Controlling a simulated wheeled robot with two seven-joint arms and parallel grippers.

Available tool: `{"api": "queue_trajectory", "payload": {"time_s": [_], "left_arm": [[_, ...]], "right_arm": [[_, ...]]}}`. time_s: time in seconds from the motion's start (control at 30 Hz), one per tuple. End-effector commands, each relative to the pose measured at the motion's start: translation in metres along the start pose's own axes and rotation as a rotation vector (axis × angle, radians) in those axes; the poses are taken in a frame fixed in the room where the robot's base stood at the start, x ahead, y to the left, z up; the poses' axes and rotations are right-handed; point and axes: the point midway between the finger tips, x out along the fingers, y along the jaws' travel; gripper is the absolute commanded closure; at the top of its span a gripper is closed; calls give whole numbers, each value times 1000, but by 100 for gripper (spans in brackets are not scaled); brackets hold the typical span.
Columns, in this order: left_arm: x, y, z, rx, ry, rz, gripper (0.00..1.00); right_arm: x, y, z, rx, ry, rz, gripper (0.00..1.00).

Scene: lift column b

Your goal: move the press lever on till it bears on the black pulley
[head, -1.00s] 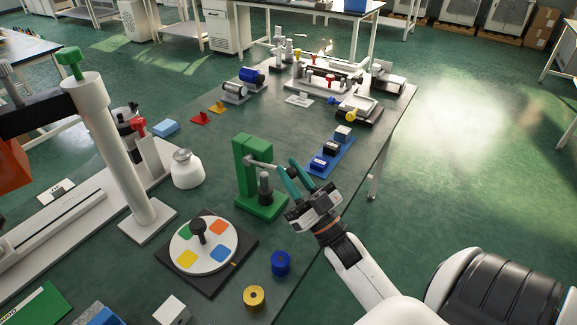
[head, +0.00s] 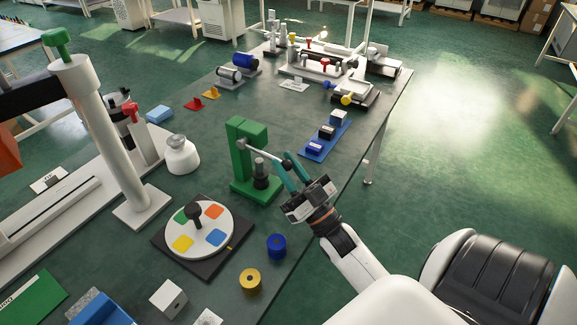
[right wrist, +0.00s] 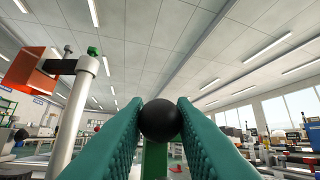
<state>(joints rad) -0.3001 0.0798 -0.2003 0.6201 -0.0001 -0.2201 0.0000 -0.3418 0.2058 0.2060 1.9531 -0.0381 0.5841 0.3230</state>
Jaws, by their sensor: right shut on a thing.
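The green press (head: 240,150) stands upright near the right edge of the dark table. Its silver press lever (head: 262,151) slopes down to the right from the post. A dark cylinder (head: 261,182), which looks like the black pulley, sits on the press base under a grey ram (head: 259,164). I cannot tell whether ram and pulley touch. My right gripper (head: 285,167) is shut on the lever's end, right of the press. In the right wrist view the lever's black ball knob (right wrist: 160,120) is between the teal fingers. My left gripper is not in view.
A blue spool (head: 277,246) and a yellow spool (head: 250,280) stand in front of the press. A turntable with coloured patches (head: 200,258) is at front left, a white bottle (head: 182,157) at left. A blue tray (head: 313,153) with blocks lies behind my gripper.

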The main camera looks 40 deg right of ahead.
Motion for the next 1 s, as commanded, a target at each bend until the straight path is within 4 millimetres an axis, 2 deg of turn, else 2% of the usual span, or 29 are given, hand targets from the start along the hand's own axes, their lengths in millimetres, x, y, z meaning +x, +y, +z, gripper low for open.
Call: {"api": "queue_trajectory", "payload": {"time_s": [0.03,0.13,0.17,0.4,0.53,0.7,0.8,1.0], "left_arm": [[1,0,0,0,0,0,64],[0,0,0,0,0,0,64],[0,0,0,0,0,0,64],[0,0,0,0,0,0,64],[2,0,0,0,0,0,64],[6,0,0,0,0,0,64],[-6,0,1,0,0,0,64],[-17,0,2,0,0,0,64]], "right_arm": [[-3,1,-6,2,18,-1,75],[-3,1,-5,2,15,-1,59],[-2,1,-5,2,14,-1,58],[-2,0,-2,1,7,0,58],[-9,0,-4,1,10,-1,58],[-38,1,-4,2,17,-1,58],[-54,0,16,2,17,0,58],[-92,-1,43,2,16,-1,58]]}}
